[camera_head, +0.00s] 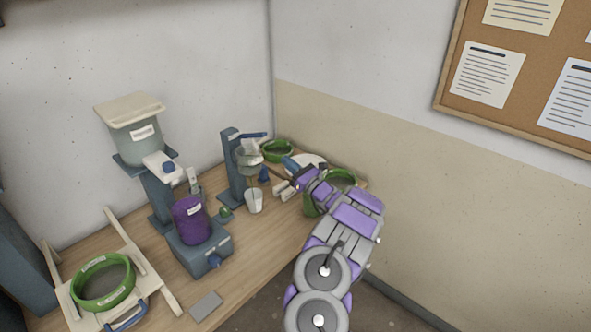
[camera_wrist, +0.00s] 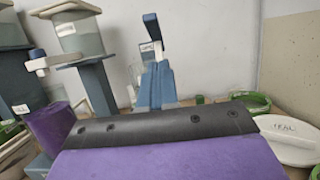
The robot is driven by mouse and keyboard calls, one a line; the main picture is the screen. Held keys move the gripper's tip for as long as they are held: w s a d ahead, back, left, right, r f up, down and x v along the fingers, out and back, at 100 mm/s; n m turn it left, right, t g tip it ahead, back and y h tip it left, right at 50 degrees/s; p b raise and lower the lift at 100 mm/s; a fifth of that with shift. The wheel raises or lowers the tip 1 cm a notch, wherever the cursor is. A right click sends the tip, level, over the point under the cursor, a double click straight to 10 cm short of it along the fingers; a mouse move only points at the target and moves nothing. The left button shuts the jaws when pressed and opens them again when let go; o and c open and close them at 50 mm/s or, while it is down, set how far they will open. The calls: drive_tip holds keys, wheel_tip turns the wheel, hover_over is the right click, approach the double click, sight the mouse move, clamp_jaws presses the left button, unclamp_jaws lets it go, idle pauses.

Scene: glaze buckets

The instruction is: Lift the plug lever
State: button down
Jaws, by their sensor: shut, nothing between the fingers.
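A white cup (camera_head: 254,200) stands below the vessel. My gripper (camera_head: 281,176) is shut and empty, to the right of the stand and lower than the lever. It appears apart from the lever. In the wrist view a black and purple part of my gripper (camera_wrist: 160,125) covers the bottom and hides the stand's lower part.
A tall dispenser with a labelled bucket (camera_head: 137,128) and a purple container (camera_head: 191,218) stand to the left. Green rings (camera_head: 277,151) and a white lid (camera_wrist: 290,138) lie near my gripper. The wall is close behind.

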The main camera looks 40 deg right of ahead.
drive_tip(key=shift+f+v, duration=0.25)
drive_tip(key=shift+v, duration=1.7)
drive_tip(key=shift+w, duration=0.1)
